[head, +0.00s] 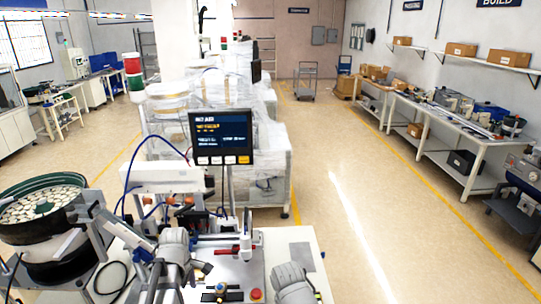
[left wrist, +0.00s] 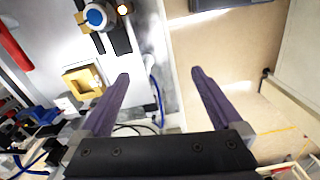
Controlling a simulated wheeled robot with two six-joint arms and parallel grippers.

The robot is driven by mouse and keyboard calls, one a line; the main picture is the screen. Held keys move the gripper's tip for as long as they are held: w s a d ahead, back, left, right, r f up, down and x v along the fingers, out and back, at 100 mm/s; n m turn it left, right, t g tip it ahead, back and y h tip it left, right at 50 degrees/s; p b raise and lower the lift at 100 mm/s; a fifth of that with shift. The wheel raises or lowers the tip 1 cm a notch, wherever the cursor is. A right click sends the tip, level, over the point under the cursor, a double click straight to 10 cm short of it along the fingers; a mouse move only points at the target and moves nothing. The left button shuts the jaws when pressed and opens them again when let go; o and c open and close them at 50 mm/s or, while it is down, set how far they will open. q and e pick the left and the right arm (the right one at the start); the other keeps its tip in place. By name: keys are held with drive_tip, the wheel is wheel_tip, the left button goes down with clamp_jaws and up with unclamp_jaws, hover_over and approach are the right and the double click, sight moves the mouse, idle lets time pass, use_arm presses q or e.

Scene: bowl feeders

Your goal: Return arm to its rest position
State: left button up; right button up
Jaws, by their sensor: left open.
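My left arm (head: 172,255) comes in from the left of the head view and reaches over the white machine table (head: 310,238). In the left wrist view my left gripper (left wrist: 161,76) is open, with its two purple fingers apart and nothing between them. It hangs above the table's edge, with the floor beyond. A grey part of my right arm (head: 292,284) shows at the bottom of the head view. The fingers of my right gripper do not show.
A bowl feeder (head: 45,180) full of pale parts stands at the left. A screen (head: 221,137) rises behind the table. A red-handled fixture (head: 235,250) and a red button (head: 256,294) are on the table. A yellow block (left wrist: 83,82) lies near the left finger. The floor (head: 370,235) at right is clear.

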use_arm(q)
drive_tip(key=s+d+f+m+b, duration=0.5)
drive_tip(key=d+f+m+b, duration=0.1)
drive_tip(key=d+m, duration=0.3)
drive_tip(key=s+d+f+m+y+b, duration=0.1)
drive_tip(key=s+d+f+m+b, duration=0.5)
drive_tip(key=d+m, duration=0.3)
drive_tip(key=f+m+b, duration=0.1)
drive_tip(key=m, duration=0.1)
drive_tip(key=shift+s+d+f+m, duration=0.2)
drive_tip(key=shift+d+f+m, duration=0.1)
drive_tip(key=shift+f+m, duration=0.1)
drive_tip(key=shift+c, duration=0.2)
idle(1.5)
